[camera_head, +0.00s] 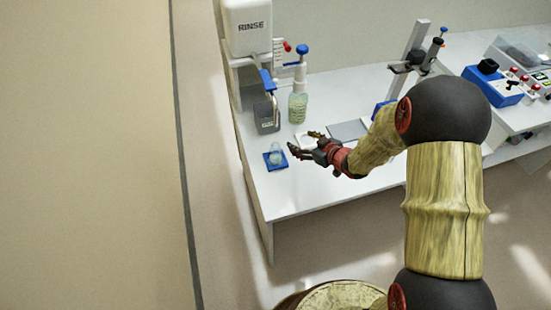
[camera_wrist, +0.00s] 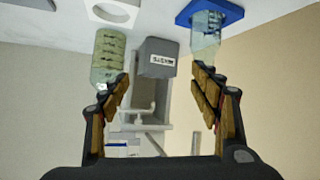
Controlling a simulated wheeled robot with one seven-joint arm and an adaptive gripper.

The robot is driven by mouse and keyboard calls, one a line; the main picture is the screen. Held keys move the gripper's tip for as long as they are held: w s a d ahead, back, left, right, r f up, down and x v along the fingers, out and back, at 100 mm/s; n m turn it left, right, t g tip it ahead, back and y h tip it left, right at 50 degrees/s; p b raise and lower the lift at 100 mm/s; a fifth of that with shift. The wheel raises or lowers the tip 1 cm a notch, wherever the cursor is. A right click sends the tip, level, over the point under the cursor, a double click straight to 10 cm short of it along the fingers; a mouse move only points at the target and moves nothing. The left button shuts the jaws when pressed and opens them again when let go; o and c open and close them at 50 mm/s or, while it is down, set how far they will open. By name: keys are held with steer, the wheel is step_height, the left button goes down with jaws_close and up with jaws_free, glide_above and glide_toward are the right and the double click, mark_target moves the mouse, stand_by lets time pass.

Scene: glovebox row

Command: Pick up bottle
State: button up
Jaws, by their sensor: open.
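A small clear, bluish bottle (camera_head: 275,154) stands on a blue square mat (camera_head: 268,166) near the front left of the white bench. It also shows in the wrist view (camera_wrist: 206,36), at the upper right, beyond one finger. A pump bottle (camera_head: 297,108) with greenish liquid and a blue top stands farther back; it shows at the upper left in the wrist view (camera_wrist: 107,58). My gripper (camera_head: 301,141) is open and empty, just right of the clear bottle. In the wrist view, nothing is between the fingers (camera_wrist: 160,84).
A grey labelled box (camera_head: 266,116) stands below the white RINSE dispenser (camera_head: 247,27). A white holder (camera_wrist: 113,10) with a round opening is near my gripper. A clamp stand (camera_head: 412,60) and blue device (camera_head: 491,86) stand to the right. The bench's left edge is close to the mat.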

mark_target(281, 156)
steer(key=s+a+f+y, duration=0.1)
steer(key=f, duration=0.1)
steer(key=s+a+f+y, duration=0.1)
steer(key=a+f, duration=0.1)
steer(key=s+a+f, duration=0.1)
steer(key=f, duration=0.1)
steer(key=shift+s+a+f+n+g+y+b, duration=0.1)
steer(key=shift+a+f+n+g+y+b, duration=0.1)
steer(key=shift+n+g+y+b, duration=0.15)
steer(key=shift+a+f, duration=0.25)
steer(key=shift+a, duration=0.05)
steer(key=shift+y, duration=0.25)
steer(key=b+x, duration=0.3)
steer(key=x, duration=0.4)
steer(key=shift+a, duration=0.15)
steer(key=shift+r, duration=0.1)
steer(key=shift+c, duration=1.2)
steer(key=c, duration=1.1)
steer(key=shift+r, duration=0.1)
steer(key=shift+c, duration=0.4)
